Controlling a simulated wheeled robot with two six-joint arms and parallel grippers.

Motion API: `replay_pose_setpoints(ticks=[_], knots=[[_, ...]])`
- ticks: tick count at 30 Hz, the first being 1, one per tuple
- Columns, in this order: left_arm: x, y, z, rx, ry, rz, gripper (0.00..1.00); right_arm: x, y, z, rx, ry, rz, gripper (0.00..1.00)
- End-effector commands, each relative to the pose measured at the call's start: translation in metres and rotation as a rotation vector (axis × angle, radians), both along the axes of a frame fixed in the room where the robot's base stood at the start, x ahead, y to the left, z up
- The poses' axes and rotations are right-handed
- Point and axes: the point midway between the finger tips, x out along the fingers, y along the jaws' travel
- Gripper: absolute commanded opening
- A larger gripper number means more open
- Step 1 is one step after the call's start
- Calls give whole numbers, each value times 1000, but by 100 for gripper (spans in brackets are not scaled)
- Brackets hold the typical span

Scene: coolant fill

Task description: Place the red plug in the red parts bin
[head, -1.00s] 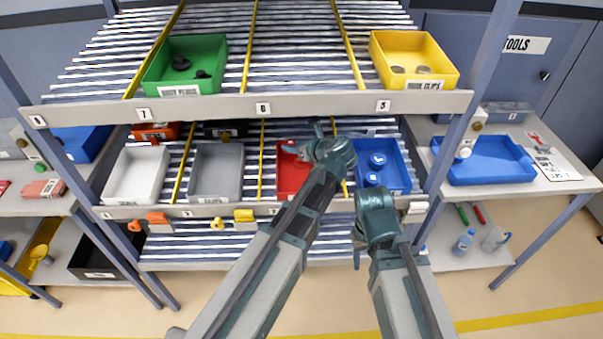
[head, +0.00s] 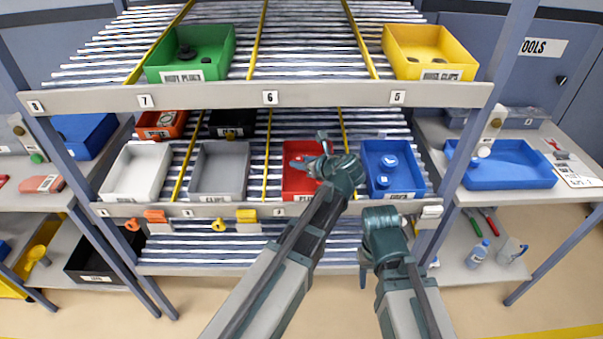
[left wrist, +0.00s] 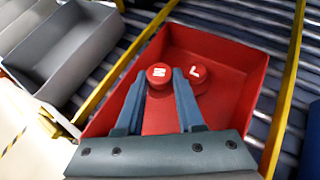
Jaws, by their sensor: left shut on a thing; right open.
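The red parts bin (head: 300,186) sits on the middle shelf between the grey bin and the blue bin. My left gripper (head: 314,152) is over it. In the left wrist view, the left gripper (left wrist: 160,74) is shut on a red plug (left wrist: 159,75) with a white mark on top. The plug is within the outline of the red bin (left wrist: 225,48); its gap to the floor cannot be told. A second red plug (left wrist: 198,76) is in the bin just right of it. My right gripper (head: 363,272) is open, low in front of the shelf; its fingers are mostly hidden.
A grey bin (head: 219,172) is left of the red bin, and a blue bin (head: 405,186) with blue caps is right of it. Yellow dividers run between lanes. The upper shelf edge (head: 330,97) is above, carrying green (head: 215,55) and yellow bins (head: 440,60).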

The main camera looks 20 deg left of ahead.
Motion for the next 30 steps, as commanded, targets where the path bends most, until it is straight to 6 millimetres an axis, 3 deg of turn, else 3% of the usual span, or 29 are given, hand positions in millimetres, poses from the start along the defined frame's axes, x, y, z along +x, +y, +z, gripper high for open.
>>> replay_pose_setpoints(ticks=[6, 18, 19, 21, 30], knots=[[0, 0, -31, 0, 0, 0, 0, 0, 0, -31, 0, 0, 0, 50], [0, 0, -34, 0, 0, 0, 0, 0, 0, -34, 0, 0, 0, 50], [0, 0, -34, 0, 0, 0, 39, 0, 0, -34, 0, 0, 0, 50], [0, 0, -33, 0, 0, 0, 49, 0, 0, -33, 0, 0, 0, 50], [0, 0, -32, 0, 0, 0, 49, 0, 0, -32, 0, 0, 0, 50]])
